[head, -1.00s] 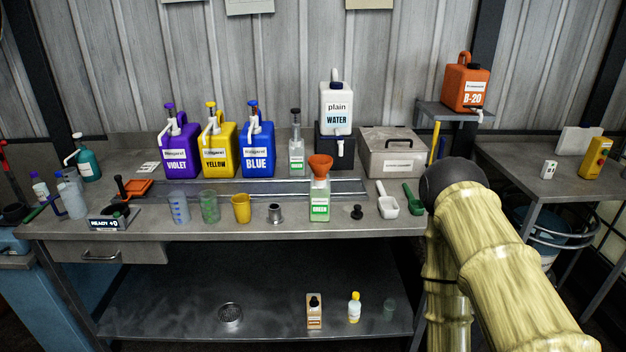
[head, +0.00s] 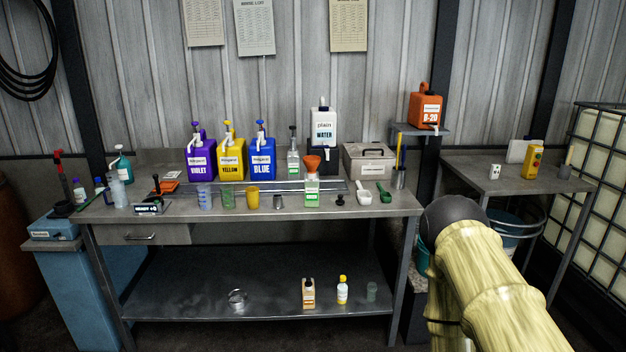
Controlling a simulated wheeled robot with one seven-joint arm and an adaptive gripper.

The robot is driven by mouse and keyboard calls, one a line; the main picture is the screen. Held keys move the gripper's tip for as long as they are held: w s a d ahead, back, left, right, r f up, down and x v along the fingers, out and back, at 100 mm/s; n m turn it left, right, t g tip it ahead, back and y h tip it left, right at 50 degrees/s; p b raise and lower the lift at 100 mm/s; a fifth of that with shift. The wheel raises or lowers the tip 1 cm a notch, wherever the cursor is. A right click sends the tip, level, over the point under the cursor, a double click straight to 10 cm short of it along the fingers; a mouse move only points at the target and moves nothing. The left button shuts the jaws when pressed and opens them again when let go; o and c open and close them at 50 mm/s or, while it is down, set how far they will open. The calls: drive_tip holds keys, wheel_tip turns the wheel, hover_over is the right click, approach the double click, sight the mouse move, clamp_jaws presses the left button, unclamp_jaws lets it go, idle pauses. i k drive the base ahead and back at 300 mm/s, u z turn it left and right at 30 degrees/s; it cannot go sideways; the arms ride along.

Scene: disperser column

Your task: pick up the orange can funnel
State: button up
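The orange can funnel (head: 312,163) sits upright in the mouth of a clear square bottle with a green label (head: 312,190). The bottle stands near the front edge of the grey workbench (head: 270,205), right of its middle. My arm shows at the lower right, in front of the bench's right end. My gripper is not in the picture, and nothing touches the funnel.
Violet (head: 200,155), yellow (head: 231,158) and blue (head: 262,157) jugs stand behind, left of the funnel. A yellow cup (head: 252,197) is to its left. A side table (head: 520,182) stands at the far right.

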sight(311, 162)
drive_tip(key=u, duration=0.8)
drive_tip(key=i, duration=1.15)
drive_tip(key=u, duration=0.1)
